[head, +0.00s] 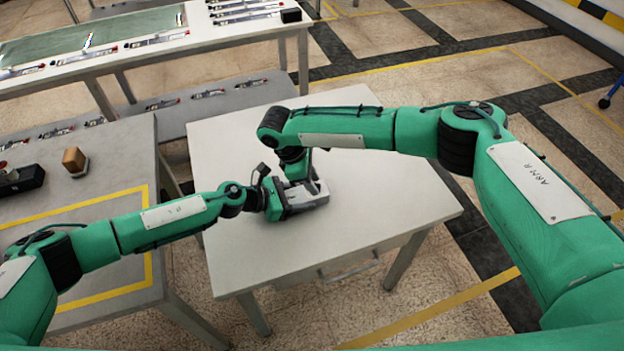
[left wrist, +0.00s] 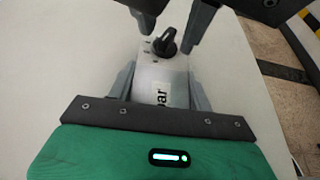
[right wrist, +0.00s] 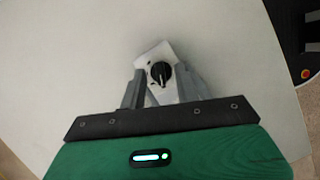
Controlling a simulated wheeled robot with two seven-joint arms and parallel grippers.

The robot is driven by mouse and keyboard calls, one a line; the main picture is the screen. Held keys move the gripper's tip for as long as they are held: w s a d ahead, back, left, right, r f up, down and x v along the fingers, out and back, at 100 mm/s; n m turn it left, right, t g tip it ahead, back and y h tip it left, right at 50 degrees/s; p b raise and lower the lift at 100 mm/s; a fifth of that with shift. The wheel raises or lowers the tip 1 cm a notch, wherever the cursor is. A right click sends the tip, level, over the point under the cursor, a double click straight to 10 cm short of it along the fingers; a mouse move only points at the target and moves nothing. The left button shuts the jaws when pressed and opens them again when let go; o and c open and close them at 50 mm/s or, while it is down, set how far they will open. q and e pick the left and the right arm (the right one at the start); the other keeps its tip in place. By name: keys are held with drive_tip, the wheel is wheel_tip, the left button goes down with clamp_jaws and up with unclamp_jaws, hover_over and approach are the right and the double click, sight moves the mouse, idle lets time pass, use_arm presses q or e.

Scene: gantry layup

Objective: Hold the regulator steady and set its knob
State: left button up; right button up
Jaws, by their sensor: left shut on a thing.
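The regulator (head: 312,200) is a pale grey-white block on the white table. In the left wrist view it carries a black knob (left wrist: 164,43) and a label ending in "bar" (left wrist: 159,97). My left gripper (left wrist: 160,85) has one finger on each side of the regulator and is shut on it. My right gripper (right wrist: 161,82) comes down from above, its fingers apart. In the right wrist view the knob (right wrist: 160,72) shows between and just beyond those fingers, its white mark roughly upright. The knob is hidden in the head view.
The white table (head: 390,200) is otherwise clear. A long table (head: 150,50) with several small parts stands behind.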

clamp_jaws()
